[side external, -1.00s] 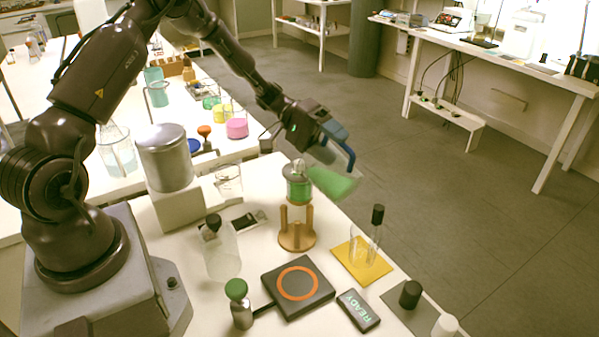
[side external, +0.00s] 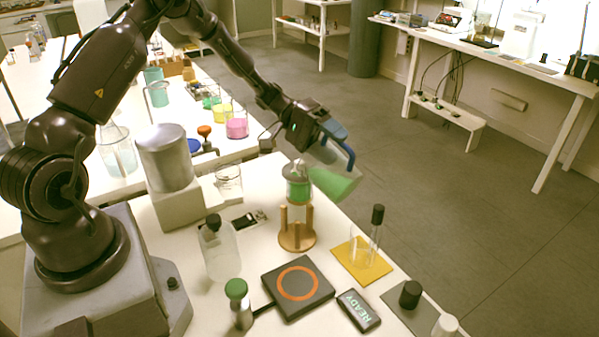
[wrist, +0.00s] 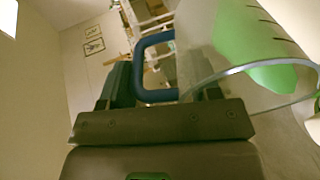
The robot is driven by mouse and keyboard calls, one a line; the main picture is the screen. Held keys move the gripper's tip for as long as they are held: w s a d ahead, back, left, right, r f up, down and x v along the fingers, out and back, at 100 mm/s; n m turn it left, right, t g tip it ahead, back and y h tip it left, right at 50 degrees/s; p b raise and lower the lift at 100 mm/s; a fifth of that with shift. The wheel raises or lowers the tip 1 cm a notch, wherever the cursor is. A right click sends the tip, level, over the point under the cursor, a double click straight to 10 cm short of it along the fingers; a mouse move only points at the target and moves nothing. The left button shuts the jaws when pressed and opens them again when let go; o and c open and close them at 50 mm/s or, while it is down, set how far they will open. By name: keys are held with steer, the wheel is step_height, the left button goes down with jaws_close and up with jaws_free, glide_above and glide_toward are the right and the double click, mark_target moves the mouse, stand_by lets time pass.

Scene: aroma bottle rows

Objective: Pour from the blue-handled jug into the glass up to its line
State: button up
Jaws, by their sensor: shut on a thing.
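My gripper (side external: 328,130) is shut on the blue handle (side external: 349,165) of the clear jug (side external: 325,153). The handle also shows between my fingers in the wrist view (wrist: 141,68). The jug is held tilted in the air, with green liquid (side external: 336,183) gathered along its lower side. Just left of it, a clear glass vessel (side external: 298,171) with green contents stands on a wooden peg stand (side external: 297,238). I cannot make out a stream between them or a fill line. Another clear glass (side external: 359,250) stands on the yellow mat (side external: 374,270).
A black-capped tube (side external: 376,222) stands by the yellow mat. A black plate with an orange ring (side external: 298,283), a READY display (side external: 358,310), a stoppered bottle (side external: 220,252) and a green-topped bottle (side external: 238,303) are in front. A metal canister (side external: 166,158) stands at left.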

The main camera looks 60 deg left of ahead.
mark_target(353, 175)
steer(key=shift+d, duration=0.1)
steer(key=shift+w+d+y, duration=0.15)
steer(key=shift+d+y, duration=0.45)
steer(key=shift+y, duration=0.2)
steer(key=shift+w+d+f+g+y, duration=0.1)
steer(key=shift+d+f+g+y, duration=0.25)
steer(key=shift+y, duration=0.25)
steer(key=d+f+y, duration=0.2)
steer(key=d+f+g+y, duration=0.1)
steer(key=f+y, duration=0.1)
steer(key=shift+w+d+m, duration=0.3)
steer(key=shift+w+d, duration=0.1)
steer(key=shift+w+d+f+y, duration=0.2)
steer(key=shift+d+f+y, duration=0.35)
steer(key=shift+f+y, duration=0.15)
steer(key=shift+g, duration=0.25)
